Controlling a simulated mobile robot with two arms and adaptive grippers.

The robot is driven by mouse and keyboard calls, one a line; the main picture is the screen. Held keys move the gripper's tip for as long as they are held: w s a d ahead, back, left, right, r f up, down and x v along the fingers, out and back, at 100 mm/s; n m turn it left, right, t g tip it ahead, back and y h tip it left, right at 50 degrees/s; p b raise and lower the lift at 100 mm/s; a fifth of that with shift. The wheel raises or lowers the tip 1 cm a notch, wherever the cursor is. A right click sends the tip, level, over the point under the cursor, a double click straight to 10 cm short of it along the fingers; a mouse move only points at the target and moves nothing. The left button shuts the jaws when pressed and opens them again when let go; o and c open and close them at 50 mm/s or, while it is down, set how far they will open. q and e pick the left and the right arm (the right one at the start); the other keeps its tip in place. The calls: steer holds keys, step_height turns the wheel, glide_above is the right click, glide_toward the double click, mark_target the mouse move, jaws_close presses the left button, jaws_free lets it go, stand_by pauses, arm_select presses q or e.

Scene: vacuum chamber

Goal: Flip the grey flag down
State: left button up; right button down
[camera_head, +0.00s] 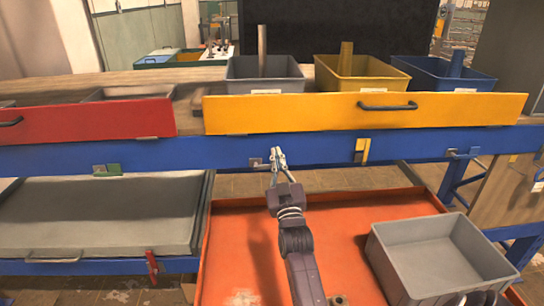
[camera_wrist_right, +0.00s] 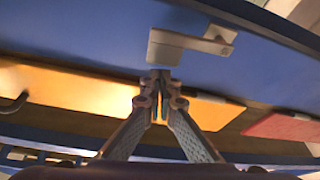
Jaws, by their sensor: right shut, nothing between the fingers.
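The grey flag (camera_head: 256,162) is a small grey piece on the blue beam below the yellow drawer. In the right wrist view the grey flag (camera_wrist_right: 192,43) shows as a block with a short bar sticking out sideways along the beam. My right gripper (camera_head: 278,153) is shut and empty, with its fingertips just right of the flag in the head view. In the right wrist view the closed fingertips (camera_wrist_right: 159,76) are at the block's edge; I cannot tell whether they touch it. My left gripper is out of view.
A yellow flag (camera_head: 362,150) and a green flag (camera_head: 107,170) are on the same beam (camera_head: 210,153). The yellow drawer (camera_head: 300,113) and red drawer (camera_head: 90,120) sit above. Below is an orange tray (camera_head: 235,225) with a grey bin (camera_head: 440,255) at its right.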

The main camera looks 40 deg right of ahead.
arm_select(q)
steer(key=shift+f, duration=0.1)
arm_select(e)
steer(key=shift+s+d+f, duration=0.2)
steer(key=shift+d+f, duration=0.15)
steer(key=shift+f, duration=0.2)
steer(key=shift+f, duration=0.2)
step_height(320, 180, up, 4)
steer(key=r+p, duration=0.1)
steer(key=p, duration=0.3)
arm_select(q)
steer(key=b, duration=0.1)
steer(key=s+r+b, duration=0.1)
steer(key=b, duration=0.1)
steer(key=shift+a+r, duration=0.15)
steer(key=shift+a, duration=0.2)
arm_select(e)
steer(key=v, duration=1)
steer(key=shift+w+a+f, duration=0.2)
steer(key=shift+a+f, duration=0.1)
steer(key=shift+a, duration=0.05)
